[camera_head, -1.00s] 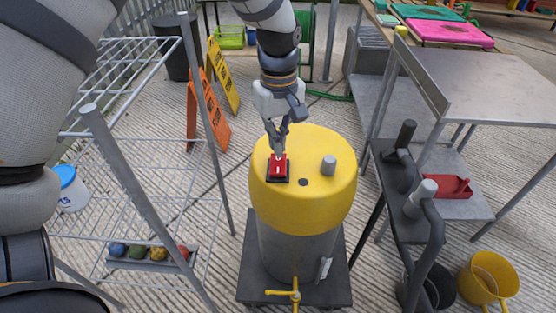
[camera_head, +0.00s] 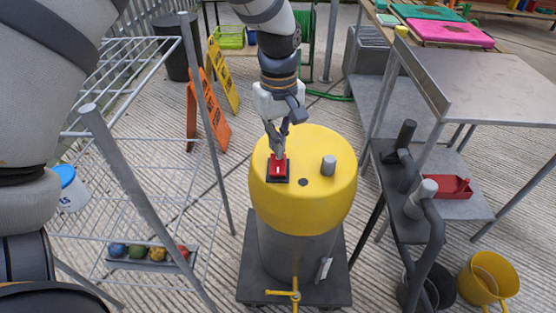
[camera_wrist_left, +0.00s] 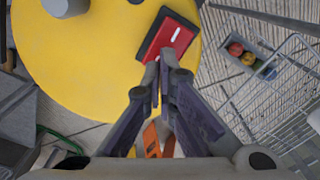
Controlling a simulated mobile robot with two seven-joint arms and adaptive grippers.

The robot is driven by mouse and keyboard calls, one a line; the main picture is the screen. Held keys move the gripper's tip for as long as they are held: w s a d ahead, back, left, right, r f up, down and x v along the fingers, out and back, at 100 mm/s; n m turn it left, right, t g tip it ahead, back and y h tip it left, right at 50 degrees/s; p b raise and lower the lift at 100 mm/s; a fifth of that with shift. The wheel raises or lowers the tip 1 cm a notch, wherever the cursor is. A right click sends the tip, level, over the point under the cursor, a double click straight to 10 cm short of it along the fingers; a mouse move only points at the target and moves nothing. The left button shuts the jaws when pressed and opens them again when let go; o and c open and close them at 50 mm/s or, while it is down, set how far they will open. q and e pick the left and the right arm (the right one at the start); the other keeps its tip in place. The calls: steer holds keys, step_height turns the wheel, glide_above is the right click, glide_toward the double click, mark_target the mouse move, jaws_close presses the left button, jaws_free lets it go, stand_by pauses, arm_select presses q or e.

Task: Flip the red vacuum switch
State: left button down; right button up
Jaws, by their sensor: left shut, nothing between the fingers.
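The red vacuum switch (camera_head: 278,167) sits in a black base on the yellow lid of the vacuum (camera_head: 325,200). It also shows in the left wrist view (camera_wrist_left: 170,38), a red rocker with a white mark in a dark frame. My left gripper (camera_head: 277,155) is shut and empty, pointing down, with its fingertips at the far edge of the switch. In the left wrist view the fingertips (camera_wrist_left: 160,65) lie close by the switch's edge; I cannot tell if they touch it. My right gripper is not in view.
A wire rack (camera_head: 150,150) stands left of the vacuum, with a tray of coloured balls (camera_head: 150,262) low down. A metal table (camera_head: 490,85) and a dark cart (camera_head: 400,180) stand to the right. A yellow bucket (camera_head: 488,278) is at lower right.

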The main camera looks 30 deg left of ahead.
arm_select(q)
steer(key=shift+f, duration=1.1)
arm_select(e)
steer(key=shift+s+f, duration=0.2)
arm_select(q)
steer(key=shift+r, duration=0.15)
steer(key=shift+r+p, duration=1.15)
steer(key=shift+r, duration=2.35)
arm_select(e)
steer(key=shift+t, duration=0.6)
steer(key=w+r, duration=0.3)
arm_select(q)
steer(key=shift+f, duration=0.1)
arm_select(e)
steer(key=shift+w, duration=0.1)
